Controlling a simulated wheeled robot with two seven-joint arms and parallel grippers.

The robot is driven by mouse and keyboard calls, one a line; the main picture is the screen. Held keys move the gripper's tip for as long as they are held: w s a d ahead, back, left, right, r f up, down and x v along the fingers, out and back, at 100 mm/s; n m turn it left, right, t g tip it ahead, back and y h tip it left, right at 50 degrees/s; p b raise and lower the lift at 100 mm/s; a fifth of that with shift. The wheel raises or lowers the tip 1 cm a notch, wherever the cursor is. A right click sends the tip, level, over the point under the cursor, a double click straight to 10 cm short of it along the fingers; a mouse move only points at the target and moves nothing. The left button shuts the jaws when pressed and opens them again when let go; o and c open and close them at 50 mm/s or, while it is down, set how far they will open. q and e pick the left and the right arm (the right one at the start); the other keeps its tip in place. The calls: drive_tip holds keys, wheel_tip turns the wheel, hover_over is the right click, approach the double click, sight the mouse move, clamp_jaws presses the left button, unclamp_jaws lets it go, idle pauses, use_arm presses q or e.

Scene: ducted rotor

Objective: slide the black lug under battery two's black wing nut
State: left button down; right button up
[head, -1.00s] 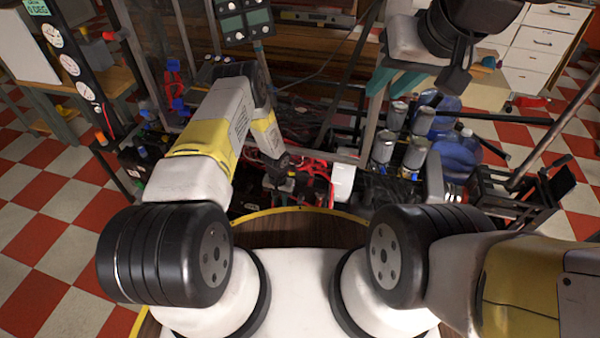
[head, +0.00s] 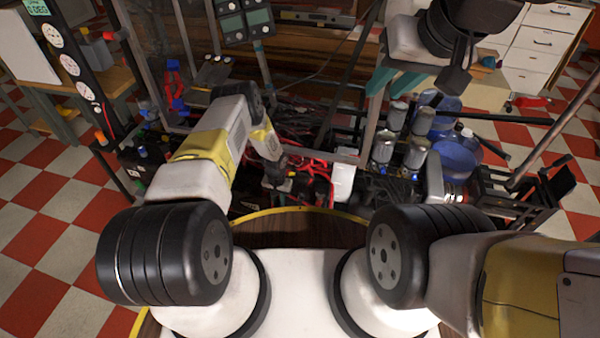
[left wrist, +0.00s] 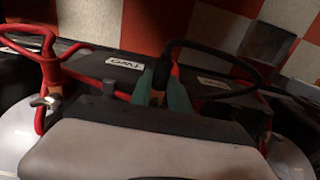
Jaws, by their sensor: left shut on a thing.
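In the left wrist view my left gripper (left wrist: 162,92) has its green fingers closed around the end of a black cable (left wrist: 215,55). The black lug at that end is mostly hidden between the fingers. The fingers are over a dark battery with a white label reading TWO (left wrist: 123,61), seen upside down. Battery two's black wing nut cannot be made out. In the head view my left gripper (head: 284,184) is low among the batteries and cables, small and dark. My right gripper (head: 394,82) is raised at the upper right, its teal fingers apart, with nothing seen between them.
A red cable (left wrist: 48,50) loops at the left of the wrist view, near a metal wing nut (left wrist: 45,101). In the head view, grey cylinders (head: 384,147) and blue jugs (head: 456,155) stand right of the batteries. Frame posts surround the crowded work area.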

use_arm(q)
drive_tip(key=shift+w+d, duration=0.1)
drive_tip(key=shift+w, duration=0.4)
idle(0.7)
drive_tip(key=shift+w+d+r, duration=0.1)
drive_tip(key=shift+w+d, duration=0.1)
drive_tip(key=shift+w, duration=0.4)
drive_tip(key=shift+w, duration=0.3)
drive_tip(key=c, duration=1.1)
unclamp_jaws()
drive_tip(key=shift+c, duration=0.2)
